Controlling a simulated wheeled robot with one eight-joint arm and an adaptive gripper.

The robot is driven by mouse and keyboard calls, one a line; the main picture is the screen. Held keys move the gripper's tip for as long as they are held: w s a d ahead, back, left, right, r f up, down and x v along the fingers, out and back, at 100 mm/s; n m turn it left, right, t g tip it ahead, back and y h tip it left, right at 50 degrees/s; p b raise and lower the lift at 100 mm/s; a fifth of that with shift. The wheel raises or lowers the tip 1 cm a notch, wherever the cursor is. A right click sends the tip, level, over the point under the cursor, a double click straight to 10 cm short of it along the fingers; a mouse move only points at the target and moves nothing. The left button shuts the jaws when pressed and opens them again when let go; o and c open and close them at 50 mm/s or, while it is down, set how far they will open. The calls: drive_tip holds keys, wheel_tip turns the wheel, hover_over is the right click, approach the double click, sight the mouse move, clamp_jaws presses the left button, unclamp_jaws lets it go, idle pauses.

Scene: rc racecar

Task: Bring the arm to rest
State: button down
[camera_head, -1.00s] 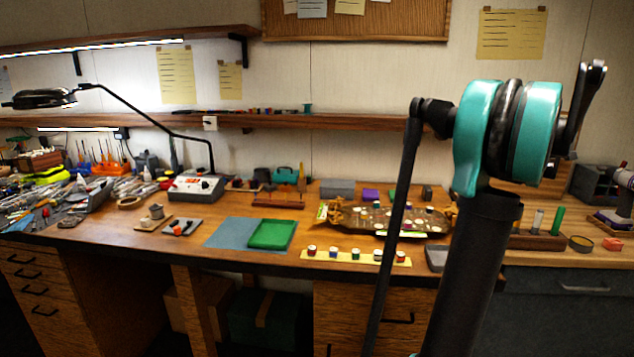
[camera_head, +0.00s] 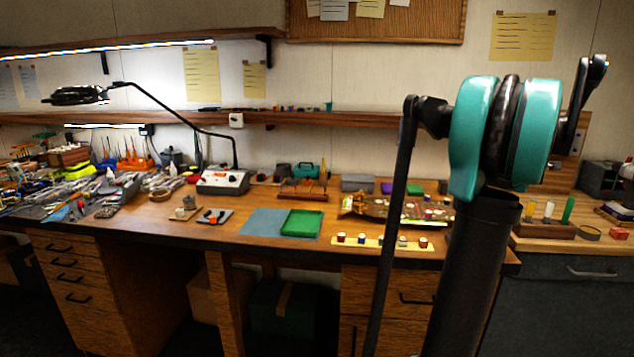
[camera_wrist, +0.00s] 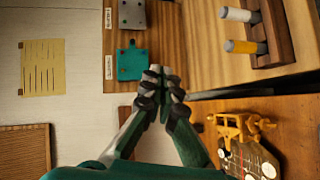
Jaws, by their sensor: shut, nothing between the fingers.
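My arm, with a teal and black joint, stands in the right part of the head view, folded upright in front of the bench. My gripper (camera_wrist: 160,85) shows in the wrist view with its fingers together and nothing between them. It is apart from the things around it in that view. The gripper itself cannot be made out in the head view.
The wooden workbench (camera_head: 140,226) runs across the head view. It bears a green tray (camera_head: 302,223), a lamp (camera_head: 222,182), a strip of small jars (camera_head: 382,241) and tools at the left. A shelf (camera_head: 350,119) and a corkboard (camera_head: 375,22) are behind. The wrist view shows spools (camera_wrist: 245,46).

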drive_tip(key=s+a+f+m+y, duration=0.1)
drive_tip(key=a+f+y, duration=0.1)
drive_tip(key=a+f, duration=0.4)
drive_tip(key=s+a+f+m+g+y, duration=0.1)
drive_tip(key=a+f, duration=0.6)
drive_tip(key=a, duration=0.9)
drive_tip(key=s+a+f+m+y, duration=0.2)
drive_tip(key=a+f, duration=0.4)
drive_tip(key=a, duration=0.6)
drive_tip(key=shift+s+f+g+y, duration=0.3)
drive_tip(key=shift+s+y, duration=0.3)
drive_tip(key=shift+y, duration=0.3)
drive_tip(key=s+a+f+m+g+y, duration=0.1)
drive_tip(key=s+a+f+y, duration=0.1)
drive_tip(key=s+a+f, duration=0.5)
drive_tip(key=s+a+f+m+g+y, duration=0.1)
drive_tip(key=s+a+f+g+y, duration=0.1)
drive_tip(key=s+a+f, duration=0.6)
drive_tip(key=s+a+y, duration=0.1)
drive_tip(key=s+a, duration=0.4)
drive_tip(key=a, duration=0.1)
drive_tip(key=shift+s+a+f+g, duration=0.15)
drive_tip(key=shift+a+g, duration=0.15)
drive_tip(key=shift+a, duration=0.1)
